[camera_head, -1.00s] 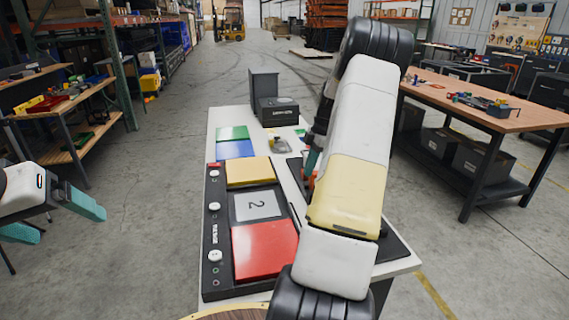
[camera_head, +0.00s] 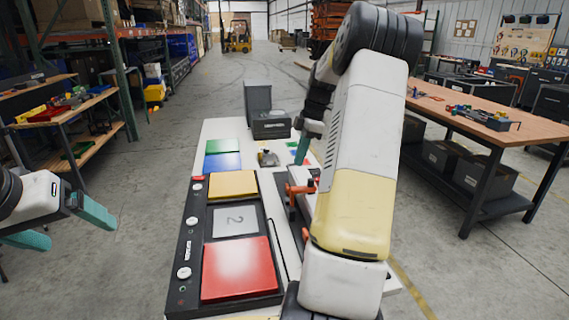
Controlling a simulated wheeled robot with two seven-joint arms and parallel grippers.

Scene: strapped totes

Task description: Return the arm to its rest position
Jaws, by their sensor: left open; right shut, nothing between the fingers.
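My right arm (camera_head: 353,150) reaches forward over the right side of the white table (camera_head: 220,130). My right gripper (camera_head: 304,150) shows only as a thin teal finger edge left of that arm, above the table. The rest of it is hidden behind the arm, and nothing shows held in it. My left gripper (camera_head: 66,226) is at the left edge of the view, off the table over the floor. Its two teal fingers are spread wide and empty.
A black panel (camera_head: 186,240) with red, grey and yellow pads lies on the table. An orange clamp-like part (camera_head: 294,190) stands beside my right arm. A dark grey box (camera_head: 270,125) sits at the table's far end. A wooden workbench (camera_head: 480,115) stands right; shelving (camera_head: 110,70) stands left.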

